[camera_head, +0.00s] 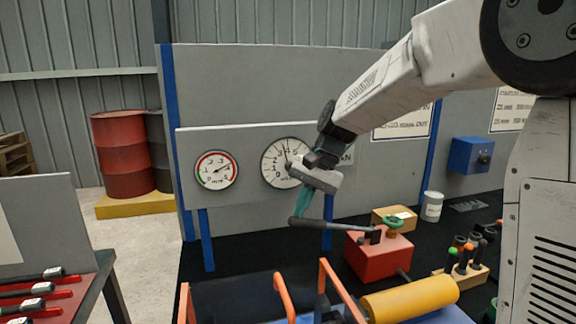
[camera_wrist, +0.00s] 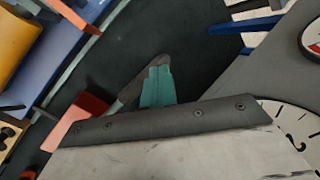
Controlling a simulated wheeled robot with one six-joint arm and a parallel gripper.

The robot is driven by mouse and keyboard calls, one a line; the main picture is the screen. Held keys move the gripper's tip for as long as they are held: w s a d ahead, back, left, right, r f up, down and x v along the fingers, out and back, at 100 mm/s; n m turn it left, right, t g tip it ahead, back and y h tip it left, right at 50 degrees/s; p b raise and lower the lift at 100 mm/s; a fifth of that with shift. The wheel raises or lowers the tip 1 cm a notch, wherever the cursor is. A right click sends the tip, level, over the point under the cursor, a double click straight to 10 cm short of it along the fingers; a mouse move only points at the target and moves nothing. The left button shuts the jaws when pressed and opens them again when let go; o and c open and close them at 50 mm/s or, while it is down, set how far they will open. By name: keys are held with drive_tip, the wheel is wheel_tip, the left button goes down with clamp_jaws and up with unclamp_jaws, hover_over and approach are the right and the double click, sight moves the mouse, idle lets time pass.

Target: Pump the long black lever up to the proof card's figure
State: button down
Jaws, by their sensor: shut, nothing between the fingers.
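The red pump block (camera_head: 368,262) stands on the black bench with a green knob on top. Its long dark lever (camera_head: 335,226) reaches left, close to level. My gripper (camera_head: 301,207) is shut and empty, its teal fingers pointing down at the lever's free end. In the wrist view the teal fingertips (camera_wrist: 157,88) overlap the dark lever end (camera_wrist: 132,94); I cannot tell whether they touch. A large white dial (camera_head: 278,160) is partly hidden by my gripper. A smaller red-and-green dial (camera_head: 216,170) is left of it. A white printed card (camera_head: 405,123) hangs behind my arm, its figures unreadable.
An orange-framed cradle (camera_head: 283,297) with a yellow cylinder (camera_head: 410,299) stands in front. A cardboard box (camera_head: 394,217), a tin (camera_head: 432,207) and a wooden block with coloured handles (camera_head: 461,270) are on the right. A blue box (camera_head: 470,155) is on the panel.

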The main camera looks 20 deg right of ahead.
sight(298, 222)
drive_tip(key=shift+a+f, duration=0.2)
drive_tip(key=shift+f, duration=0.6)
drive_tip(key=shift+a+f, duration=0.15)
drive_tip(key=shift+f, duration=0.5)
drive_tip(key=shift+a+f, duration=0.1)
drive_tip(key=shift+f, duration=0.5)
